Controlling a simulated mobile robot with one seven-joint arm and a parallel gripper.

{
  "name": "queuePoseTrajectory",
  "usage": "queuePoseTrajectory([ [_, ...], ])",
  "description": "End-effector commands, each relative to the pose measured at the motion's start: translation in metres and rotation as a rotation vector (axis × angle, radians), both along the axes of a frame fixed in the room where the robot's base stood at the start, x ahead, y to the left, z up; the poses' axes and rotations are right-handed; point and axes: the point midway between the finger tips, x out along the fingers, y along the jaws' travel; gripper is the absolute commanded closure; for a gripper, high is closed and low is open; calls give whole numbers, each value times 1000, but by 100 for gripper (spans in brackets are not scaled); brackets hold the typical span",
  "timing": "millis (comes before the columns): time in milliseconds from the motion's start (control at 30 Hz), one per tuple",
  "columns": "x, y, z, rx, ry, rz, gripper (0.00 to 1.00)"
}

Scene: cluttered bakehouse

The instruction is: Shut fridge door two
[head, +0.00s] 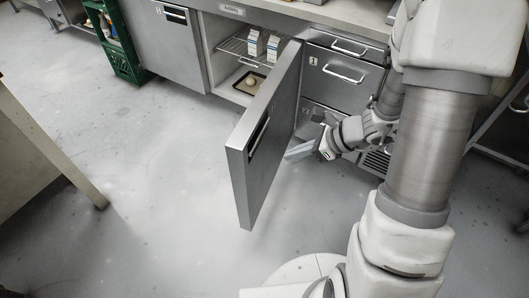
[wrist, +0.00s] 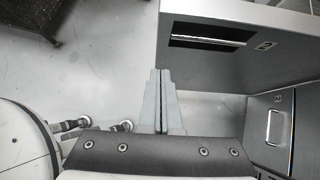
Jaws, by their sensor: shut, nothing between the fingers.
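Fridge door two (head: 274,135) is a grey steel door standing wide open. It juts out from the counter into the room, with its recessed handle slot (head: 258,136) facing right. In the wrist view the door (wrist: 225,68) spans the upper right, with the slot and a "2" label. My gripper (head: 291,155) is to the right of the door, on its outer face side, low near the drawers. Its fingers (wrist: 160,72) are together and empty. I cannot tell whether they touch the door.
The open fridge compartment shows a wire shelf with cartons (head: 255,43) and a tray (head: 248,83) below. Drawers (head: 342,72) stand right of the door. A closed door (head: 172,45) and green crate (head: 121,55) are left. The floor left of the door is clear; a table (head: 40,150) stands far left.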

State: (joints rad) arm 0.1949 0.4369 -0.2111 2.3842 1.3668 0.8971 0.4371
Motion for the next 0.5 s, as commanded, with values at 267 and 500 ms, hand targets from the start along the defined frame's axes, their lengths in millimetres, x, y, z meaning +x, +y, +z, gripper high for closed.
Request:
queuePoseTrajectory([
  [267, 13, 31, -36, 1, 1, 8, 100],
  [500, 29, 63, -72, -1, 0, 8, 100],
])
